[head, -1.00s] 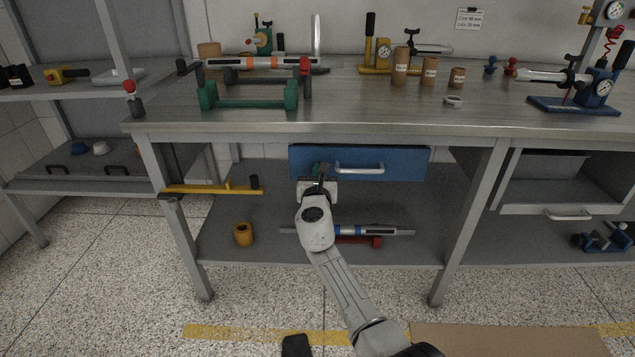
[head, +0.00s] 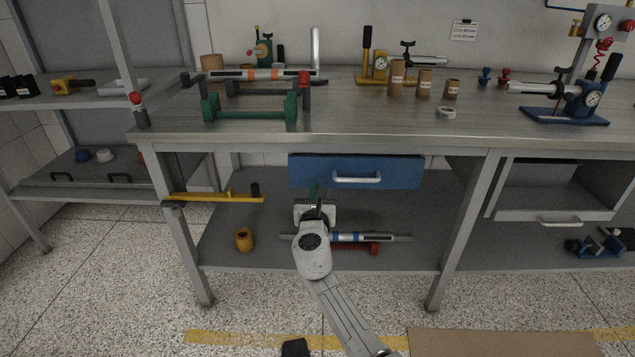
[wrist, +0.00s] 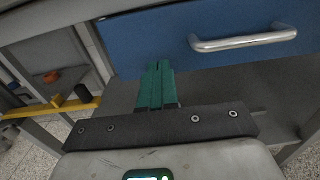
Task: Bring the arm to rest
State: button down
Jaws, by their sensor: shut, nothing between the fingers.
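My gripper (head: 313,190) is in front of the workbench, just below the lower edge of the blue drawer (head: 300,172). In the wrist view its green fingers (wrist: 156,85) are together with nothing between them. The blue drawer also shows in the wrist view (wrist: 150,35), with its silver handle (wrist: 243,40) to the right of the fingers. The drawer looks shut, and the fingers are apart from the handle. My arm hides part of the lower shelf.
The lower shelf holds a yellow cylinder (head: 244,239) and a silver-and-blue tube (head: 370,237). A yellow bar (head: 215,197) sticks out at the left leg. The benchtop (head: 350,118) carries tubes, stands and gauges. The speckled floor in front is mostly clear.

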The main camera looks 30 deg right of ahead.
jog(key=p+v, duration=0.2)
jog(key=v, duration=0.6)
jog(key=s+d+f+m+g, duration=0.3)
jog(key=s+f+m+g, duration=0.1)
jog(key=s+m, duration=0.45)
jog(key=s+d+f+m+g, duration=0.3)
jog(key=s+d+m, duration=0.1)
jog(key=s+m, duration=0.4)
jog(key=s+a+f+m+g+y, duration=0.3)
jog(key=s+a+f+m, duration=0.15)
jog(key=s, duration=0.55)
jog(key=s+a+f+m+g+y, duration=0.35)
jog(key=s+m, duration=0.25)
jog(key=s, duration=0.5)
jog(key=s+a+r+m+y+p, duration=0.1)
jog(key=s+a+m+y, duration=0.25)
jog(key=s, duration=0.25)
notch_tip(320, 180, up, 18)
jog(key=p, duration=1.8)
jog(key=shift+a+f+n, duration=0.25)
jog(key=shift+a+n, duration=0.1)
jog(key=shift+n, duration=0.1)
jog(key=shift+g, duration=0.25)
